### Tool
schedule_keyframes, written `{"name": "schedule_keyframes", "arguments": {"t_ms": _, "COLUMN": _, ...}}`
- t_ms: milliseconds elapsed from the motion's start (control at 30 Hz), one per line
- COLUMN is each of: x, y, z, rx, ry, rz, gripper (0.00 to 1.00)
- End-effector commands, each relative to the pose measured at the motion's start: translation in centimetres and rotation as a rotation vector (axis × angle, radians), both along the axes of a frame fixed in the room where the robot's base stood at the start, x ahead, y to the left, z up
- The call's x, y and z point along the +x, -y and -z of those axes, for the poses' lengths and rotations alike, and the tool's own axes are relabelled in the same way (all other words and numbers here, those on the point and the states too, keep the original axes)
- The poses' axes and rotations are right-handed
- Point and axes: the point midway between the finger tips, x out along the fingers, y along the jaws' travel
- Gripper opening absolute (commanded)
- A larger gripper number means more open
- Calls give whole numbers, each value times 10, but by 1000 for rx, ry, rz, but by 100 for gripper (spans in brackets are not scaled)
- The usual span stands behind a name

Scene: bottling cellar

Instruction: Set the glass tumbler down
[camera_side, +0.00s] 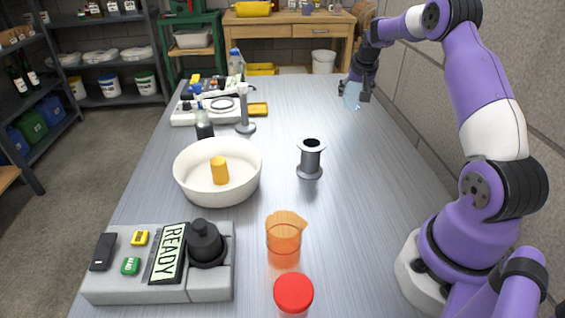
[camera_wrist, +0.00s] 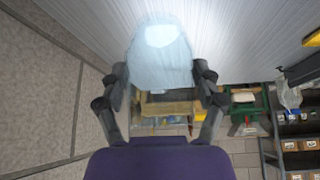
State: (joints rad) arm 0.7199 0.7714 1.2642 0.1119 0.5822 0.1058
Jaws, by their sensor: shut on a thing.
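The glass tumbler (camera_side: 353,95) is clear and pale blue, held at the far right part of the metal table (camera_side: 240,285) in the side view. My gripper (camera_side: 358,86) is shut on it, with the tumbler between its fingers. In the wrist view the tumbler (camera_wrist: 161,55) sits between the two dark fingertips of my gripper (camera_wrist: 160,75), and the table surface shows beyond it. The tumbler appears slightly tilted in the side view. I cannot tell whether its base touches the table.
A grey spool (camera_side: 310,158), white bowl (camera_side: 190,178) with a yellow piece inside, orange jug (camera_side: 284,242), red-lidded jar (camera_side: 293,292) and grey device panel (camera_side: 205,284) stand nearer the camera. A white instrument (camera_side: 205,110) stands at left. The table's middle right is clear.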

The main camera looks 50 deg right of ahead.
Motion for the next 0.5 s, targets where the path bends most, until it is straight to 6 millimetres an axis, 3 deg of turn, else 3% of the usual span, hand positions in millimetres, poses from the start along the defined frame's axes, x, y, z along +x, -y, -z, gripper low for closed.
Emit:
{"name": "schedule_keyframes", "arguments": {"t_ms": 200, "x": 0, "y": -1, "z": 33, "rx": 3, "ry": -3, "rz": -1, "gripper": 32}}
{"name": "schedule_keyframes", "arguments": {"t_ms": 500, "x": 0, "y": -1, "z": 37, "rx": 1, "ry": -2, "rz": -1, "gripper": 32}}
